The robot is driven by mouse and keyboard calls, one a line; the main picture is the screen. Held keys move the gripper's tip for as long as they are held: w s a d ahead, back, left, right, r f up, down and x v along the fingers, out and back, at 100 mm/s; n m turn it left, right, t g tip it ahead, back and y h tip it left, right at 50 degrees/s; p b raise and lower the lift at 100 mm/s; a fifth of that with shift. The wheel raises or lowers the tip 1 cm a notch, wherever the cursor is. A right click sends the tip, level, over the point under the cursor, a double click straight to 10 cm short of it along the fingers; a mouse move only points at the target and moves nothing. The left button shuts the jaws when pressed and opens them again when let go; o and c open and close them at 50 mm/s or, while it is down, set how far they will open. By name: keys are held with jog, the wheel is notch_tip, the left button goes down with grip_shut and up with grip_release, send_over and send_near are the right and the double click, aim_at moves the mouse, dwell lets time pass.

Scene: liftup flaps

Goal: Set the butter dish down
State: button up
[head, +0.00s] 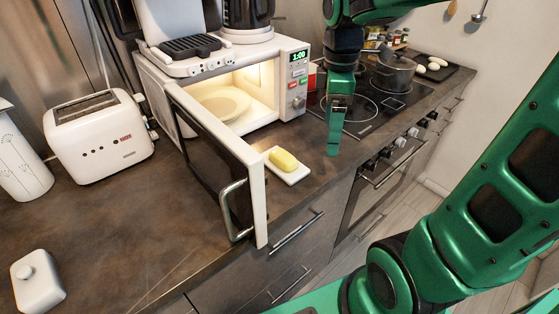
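The butter dish (291,176) is a small white tray with a yellow block of butter (284,160) on it. It appears to rest flat on the dark counter, just right of the open microwave door. A white lid with a round knob (37,283) sits apart from it, at the lower left of the counter. My gripper (333,146) points down to the right of the dish, near the hob, with a visible gap between them. Its fingers overlap from this side, so their opening is hidden. I see nothing held in it.
The microwave (293,82) stands lit inside, with a plate (222,104); its open door (225,165) juts toward me, left of the dish. A toaster (100,138) stands left. The hob with a pot (393,73) is right. The counter's middle left is clear.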

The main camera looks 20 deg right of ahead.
jog(key=w+a+n, duration=0.6)
jog(key=a+n, duration=0.2)
jog(key=n, duration=0.1)
send_over(283, 154)
jog(key=shift+n, duration=0.3)
jog(key=f, duration=0.4)
jog(key=shift+s+d+f, duration=0.15)
jog(key=shift+d+f, duration=0.1)
jog(key=shift+f, duration=0.15)
jog(key=shift+a+f, duration=0.15)
jog(key=shift+f, duration=1.2)
jog(key=shift+a+f, duration=0.1)
jog(key=shift+f, duration=1.25)
jog(key=c, duration=1.5)
jog(key=shift+r, duration=0.1)
jog(key=shift+c, duration=0.2)
